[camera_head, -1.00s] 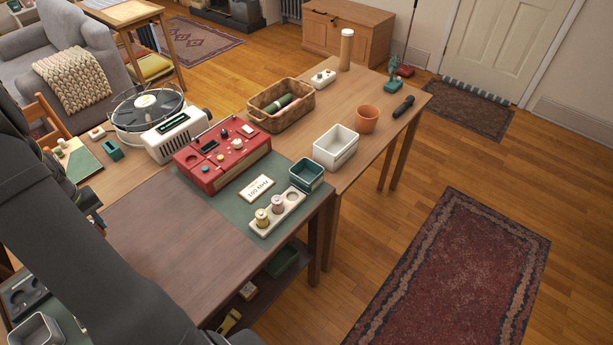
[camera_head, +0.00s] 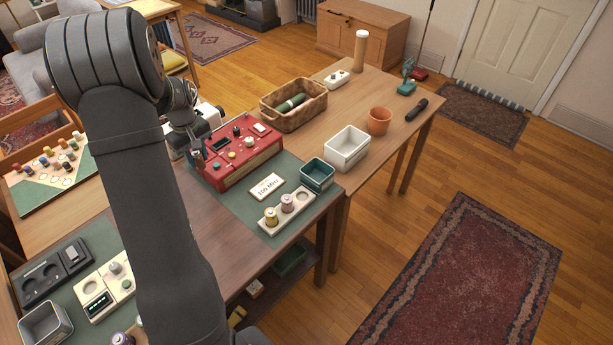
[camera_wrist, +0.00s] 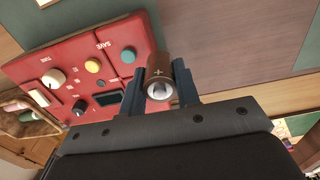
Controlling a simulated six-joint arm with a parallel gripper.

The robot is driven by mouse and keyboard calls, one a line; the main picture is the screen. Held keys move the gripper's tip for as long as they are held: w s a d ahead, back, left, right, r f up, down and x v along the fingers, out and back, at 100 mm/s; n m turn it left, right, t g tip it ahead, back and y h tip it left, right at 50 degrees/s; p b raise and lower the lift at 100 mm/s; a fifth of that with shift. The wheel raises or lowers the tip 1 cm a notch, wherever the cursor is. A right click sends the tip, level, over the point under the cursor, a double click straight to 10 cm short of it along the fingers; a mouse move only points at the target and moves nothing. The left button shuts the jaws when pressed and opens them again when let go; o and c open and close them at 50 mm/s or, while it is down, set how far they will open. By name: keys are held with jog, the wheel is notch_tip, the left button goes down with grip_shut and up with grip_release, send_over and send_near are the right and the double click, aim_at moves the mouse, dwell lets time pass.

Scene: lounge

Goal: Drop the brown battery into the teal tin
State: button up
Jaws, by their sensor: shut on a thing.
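My gripper (camera_wrist: 159,84) is shut on the brown battery (camera_wrist: 158,68), which stands between its two dark fingers with its plus-marked end toward the wrist camera. In the head view my gripper (camera_head: 198,158) is at the left part of the red device (camera_head: 247,170); the battery is small and dark there. I cannot tell whether the battery is clear of the device. The teal tin (camera_head: 317,186) is an open square box on the green mat, right of the device and apart from my gripper. It does not show in the wrist view.
A pale holder (camera_head: 297,212) with two batteries stands in front of the tin, and a card (camera_head: 267,186) lies left of it. A white bin (camera_head: 347,160), a wicker basket (camera_head: 291,117) and a terracotta pot (camera_head: 379,120) stand behind. Knobs rise from the device.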

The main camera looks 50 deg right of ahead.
jog(key=s+d+r, duration=0.2)
jog(key=s+d, duration=1)
jog(key=d, duration=0.2)
jog(key=s+d+r, duration=0.2)
jog(key=s+d, duration=0.9)
jog(key=d, duration=0.2)
jog(key=shift+s+f, duration=0.15)
jog(key=shift+f, duration=2.45)
jog(key=o, duration=1.1)
notch_tip(320, 180, up, 18)
jog(key=shift+f, duration=0.25)
